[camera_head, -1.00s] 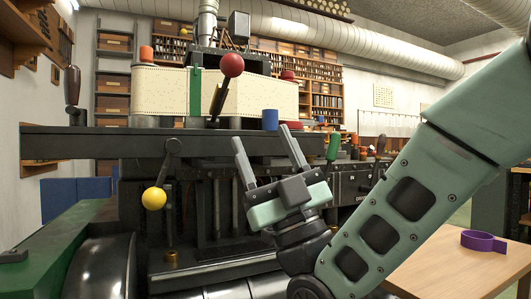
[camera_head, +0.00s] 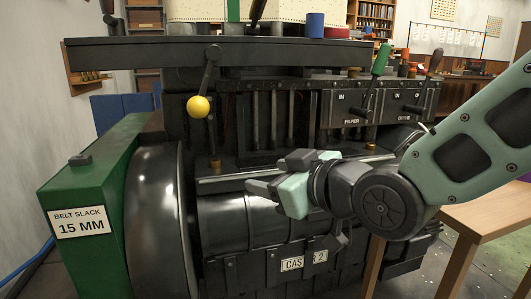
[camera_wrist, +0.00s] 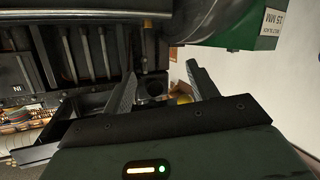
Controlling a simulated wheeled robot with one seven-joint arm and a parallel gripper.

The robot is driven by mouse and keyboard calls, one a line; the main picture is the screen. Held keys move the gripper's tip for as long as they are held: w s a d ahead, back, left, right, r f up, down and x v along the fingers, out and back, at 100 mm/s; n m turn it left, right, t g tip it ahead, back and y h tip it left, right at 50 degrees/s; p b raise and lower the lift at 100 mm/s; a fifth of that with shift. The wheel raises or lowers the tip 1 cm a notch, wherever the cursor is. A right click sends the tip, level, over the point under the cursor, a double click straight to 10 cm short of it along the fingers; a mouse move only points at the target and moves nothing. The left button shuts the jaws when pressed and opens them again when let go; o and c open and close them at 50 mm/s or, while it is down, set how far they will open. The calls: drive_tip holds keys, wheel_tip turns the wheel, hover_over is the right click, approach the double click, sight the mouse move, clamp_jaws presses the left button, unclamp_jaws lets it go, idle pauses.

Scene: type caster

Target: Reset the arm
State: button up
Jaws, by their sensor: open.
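My gripper (camera_head: 268,187) is in front of the dark type caster (camera_head: 250,220), at the height of its lower body, with its fingers toward the left of the picture. In the wrist view my gripper (camera_wrist: 160,85) shows two fingers spread apart with nothing between them. My arm comes in from the right in the head view, bent at a low joint near the machine. I cannot tell how close the fingertips are to the machine's front.
A yellow-knobbed lever (camera_head: 198,106) hangs above left of my gripper. A green box labelled "BELT SLACK 15 MM" (camera_head: 82,222) stands at the left. A green-handled lever (camera_head: 381,60) is at the upper right. A wooden table (camera_head: 490,215) stands at the right under my arm.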

drive_tip(key=s+d+f+m+g+h, duration=0.1)
drive_tip(key=s+d+f+g+h, duration=0.25)
drive_tip(key=s, duration=0.35)
drive_tip(key=s+d+f+m+g+h+p, duration=0.1)
drive_tip(key=s+d+f+g+h, duration=0.1)
drive_tip(key=s+d+f+g, duration=0.4)
drive_tip(key=s+d+f+m+g+h, duration=0.1)
drive_tip(key=s+d+f+g+h, duration=0.15)
drive_tip(key=s, duration=0.55)
wheel_tip(320, 180, up, 37)
drive_tip(key=p, duration=3.8)
drive_tip(key=shift+s+d+r+h, duration=0.15)
drive_tip(key=shift+d+h, duration=0.2)
drive_tip(key=shift+h, duration=0.05)
